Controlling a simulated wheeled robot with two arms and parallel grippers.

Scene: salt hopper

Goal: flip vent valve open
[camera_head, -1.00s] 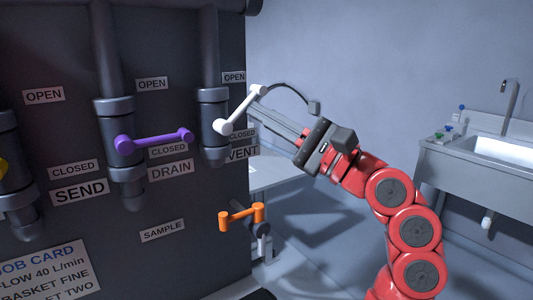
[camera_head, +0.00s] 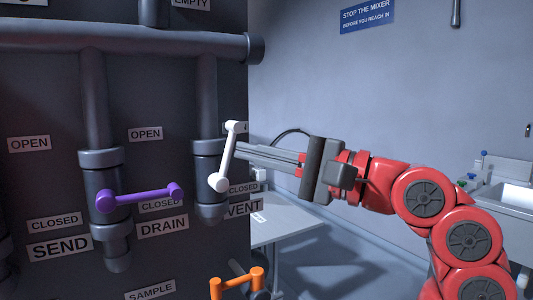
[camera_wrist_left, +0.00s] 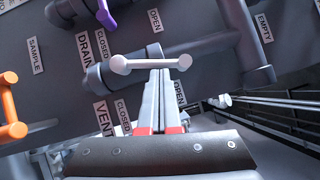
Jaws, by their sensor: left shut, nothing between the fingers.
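The vent valve has a white handle (camera_head: 228,156) on a dark pipe, above the VENT label (camera_head: 243,208). Its lower end is at the pivot and its bar points steeply up, leaning slightly right, with its tip over the mostly hidden OPEN label. My left gripper (camera_head: 238,152) is shut and empty, its fingertips against or very close to the right side of the bar. In the left wrist view the white handle (camera_wrist_left: 150,63) lies across the fingertips of the shut gripper (camera_wrist_left: 160,74); exact contact cannot be told. My right gripper is not in view.
The purple drain handle (camera_head: 140,196) is left of the vent valve, and an orange handle (camera_head: 237,282) is below. A horizontal pipe (camera_head: 130,42) runs above. A pale table (camera_head: 285,228) and a sink (camera_head: 505,205) stand to the right.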

